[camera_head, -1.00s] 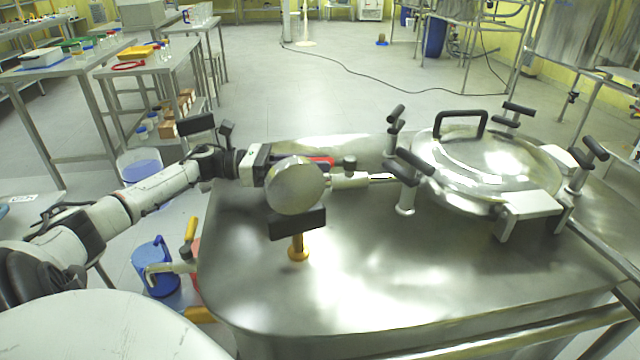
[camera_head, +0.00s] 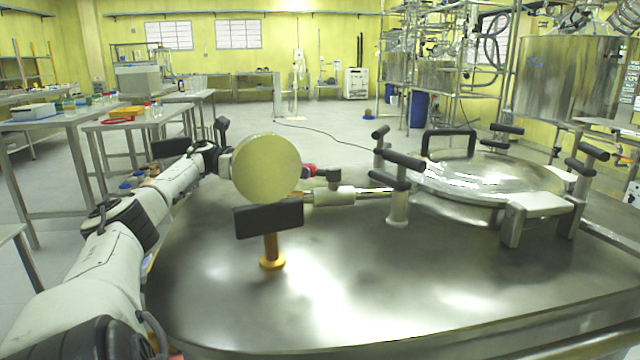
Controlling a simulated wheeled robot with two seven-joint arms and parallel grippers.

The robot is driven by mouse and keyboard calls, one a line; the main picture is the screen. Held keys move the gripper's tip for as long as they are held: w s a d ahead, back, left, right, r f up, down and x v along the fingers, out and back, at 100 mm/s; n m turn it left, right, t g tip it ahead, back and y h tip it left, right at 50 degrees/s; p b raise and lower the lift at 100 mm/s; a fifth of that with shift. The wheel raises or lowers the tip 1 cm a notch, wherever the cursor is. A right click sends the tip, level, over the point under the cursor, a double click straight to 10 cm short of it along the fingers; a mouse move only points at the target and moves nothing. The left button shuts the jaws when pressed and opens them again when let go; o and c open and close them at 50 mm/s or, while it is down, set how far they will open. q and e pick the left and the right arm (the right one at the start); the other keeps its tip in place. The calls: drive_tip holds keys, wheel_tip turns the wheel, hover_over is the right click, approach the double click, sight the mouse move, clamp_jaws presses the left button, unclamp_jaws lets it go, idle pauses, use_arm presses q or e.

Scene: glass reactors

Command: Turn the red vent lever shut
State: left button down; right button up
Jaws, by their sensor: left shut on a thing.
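The red vent lever (camera_head: 309,168) shows only as a small red piece just right of a round pale disc on the steel vessel top. The disc hides most of the lever. A dark fitting (camera_head: 327,178) and a steel pipe (camera_head: 345,195) sit beside it, toward the lid. My left gripper (camera_head: 226,162) reaches in from the left, behind the disc, at about lever height. Its fingertips are hidden by the disc. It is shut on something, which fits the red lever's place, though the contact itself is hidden. My right gripper is out of view.
The round disc (camera_head: 267,168) stands in front on a black block and an orange-brown post (camera_head: 271,248). The domed lid (camera_head: 485,178) with black-handled clamps fills the right of the steel top (camera_head: 400,285). The front of the top is clear. Benches (camera_head: 150,124) stand behind at left.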

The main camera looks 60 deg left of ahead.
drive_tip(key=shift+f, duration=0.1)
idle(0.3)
use_arm(q)
drive_tip(key=c, duration=1.6)
unclamp_jaws()
drive_tip(key=shift+r, duration=0.15)
